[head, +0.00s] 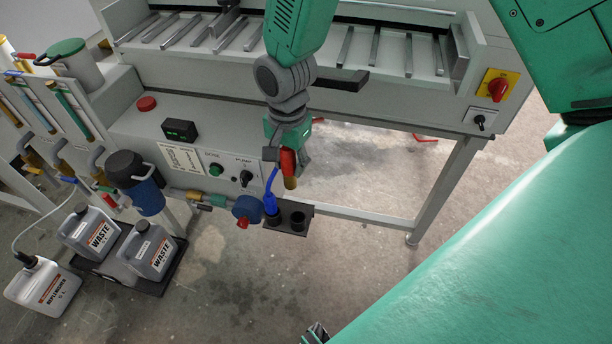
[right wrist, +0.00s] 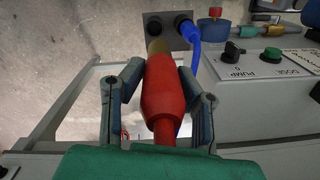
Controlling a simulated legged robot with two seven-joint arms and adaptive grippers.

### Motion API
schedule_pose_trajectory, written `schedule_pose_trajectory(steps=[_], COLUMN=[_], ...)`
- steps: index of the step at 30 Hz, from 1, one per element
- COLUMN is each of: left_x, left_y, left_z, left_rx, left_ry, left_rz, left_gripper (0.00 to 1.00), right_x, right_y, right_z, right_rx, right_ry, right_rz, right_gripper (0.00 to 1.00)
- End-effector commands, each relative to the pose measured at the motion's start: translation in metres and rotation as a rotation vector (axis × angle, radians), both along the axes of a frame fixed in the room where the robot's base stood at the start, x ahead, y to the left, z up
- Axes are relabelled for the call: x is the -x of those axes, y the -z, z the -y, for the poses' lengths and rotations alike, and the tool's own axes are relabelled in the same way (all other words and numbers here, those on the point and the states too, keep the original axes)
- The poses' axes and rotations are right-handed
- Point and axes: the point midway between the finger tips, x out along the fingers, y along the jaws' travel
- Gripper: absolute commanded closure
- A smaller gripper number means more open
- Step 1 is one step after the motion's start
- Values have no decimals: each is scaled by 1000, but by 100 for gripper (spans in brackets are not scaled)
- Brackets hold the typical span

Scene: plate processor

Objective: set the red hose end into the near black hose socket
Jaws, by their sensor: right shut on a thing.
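My right gripper (head: 287,160) is shut on the red hose end (right wrist: 163,92), which lies between its two fingers (right wrist: 158,105). Its brass tip (right wrist: 157,48) points toward the black socket plate (head: 289,230). The empty black hose socket (head: 298,221) is on that plate, and its opening also shows in the right wrist view (right wrist: 154,28). In the head view the brass tip is above the socket and apart from it. The other socket holds a blue hose end (head: 271,206).
The blue hose runs close beside the red hose end. A round blue fitting (head: 247,208) with a red knob is left of the sockets. The control panel (head: 215,168) is behind them. Waste canisters (head: 150,252) stand at left. The floor before the plate is clear.

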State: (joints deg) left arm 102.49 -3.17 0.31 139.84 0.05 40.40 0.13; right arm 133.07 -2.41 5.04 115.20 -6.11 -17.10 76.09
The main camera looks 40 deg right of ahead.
Motion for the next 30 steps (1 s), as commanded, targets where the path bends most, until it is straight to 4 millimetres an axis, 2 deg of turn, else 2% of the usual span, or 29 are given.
schedule_pose_trajectory(steps=[1,3,9,15,22,30], left_x=[0,0,0,0,0,0], left_y=[17,29,51,59,66,89], left_z=[-1,-1,-1,-1,-1,-2], left_rx=[-1,-1,-1,-1,0,-1], left_ry=[-1,-2,-2,-1,-1,-1], left_rz=[1,1,1,1,1,0], left_gripper=[60,60,60,60,60,60], right_x=[1,2,4,4,4,4], right_y=[26,46,91,108,115,135], right_z=[2,6,20,26,23,23], right_rx=[3,4,-4,-8,-3,-3], right_ry=[103,257,594,741,754,751], right_rz=[-2,0,5,8,11,11], right_gripper=[100,100,100,100,100,100])
